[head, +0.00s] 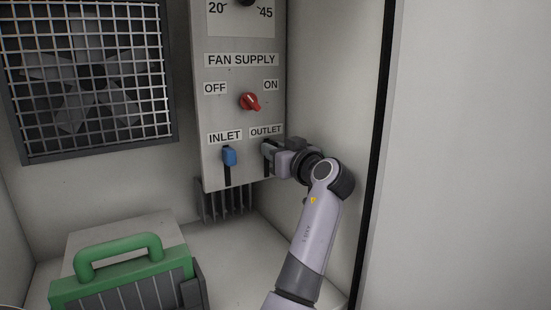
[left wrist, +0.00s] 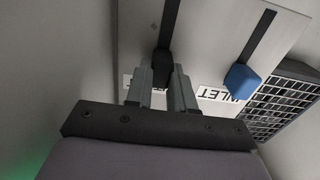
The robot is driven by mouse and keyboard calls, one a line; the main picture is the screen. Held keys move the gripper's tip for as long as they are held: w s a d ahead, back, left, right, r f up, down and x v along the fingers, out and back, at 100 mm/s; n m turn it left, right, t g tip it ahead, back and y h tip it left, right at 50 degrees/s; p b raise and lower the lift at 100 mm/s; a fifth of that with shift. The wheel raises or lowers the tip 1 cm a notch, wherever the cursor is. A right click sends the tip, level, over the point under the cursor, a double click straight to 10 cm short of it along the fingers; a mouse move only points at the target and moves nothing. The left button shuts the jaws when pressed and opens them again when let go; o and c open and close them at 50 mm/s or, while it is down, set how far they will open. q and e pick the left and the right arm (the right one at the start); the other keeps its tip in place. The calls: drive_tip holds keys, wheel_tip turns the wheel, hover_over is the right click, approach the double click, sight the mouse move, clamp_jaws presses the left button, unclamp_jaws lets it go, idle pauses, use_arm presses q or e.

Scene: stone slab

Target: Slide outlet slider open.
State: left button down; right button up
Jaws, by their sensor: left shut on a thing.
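The outlet slider is a dark knob (left wrist: 162,66) on a dark vertical slot (left wrist: 170,22) in the grey control panel (head: 214,175). My left gripper (head: 267,149) is at it, just below the OUTLET label (head: 266,131). The left wrist view shows both fingers (left wrist: 161,80) shut around the knob. The knob sits at the label end of its slot, with bare slot running away from the label. In the head view the gripper hides most of the knob. My right gripper is in neither view.
The blue inlet slider (head: 229,157) stands left of the outlet, near the top of its slot. A red fan supply knob (head: 250,101) is above. A fan grille (head: 90,75) is at left, a green-handled case (head: 120,258) lower left. A wall is close on the right.

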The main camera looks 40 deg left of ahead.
use_arm(q)
drive_tip(key=c, duration=1)
unclamp_jaws()
drive_tip(key=shift+r, duration=0.4)
drive_tip(key=shift+o, duration=0.2)
drive_tip(key=shift+f, duration=0.1)
drive_tip(key=shift+f, duration=0.1)
drive_tip(key=b+v, duration=0.1)
drive_tip(key=v, duration=0.6)
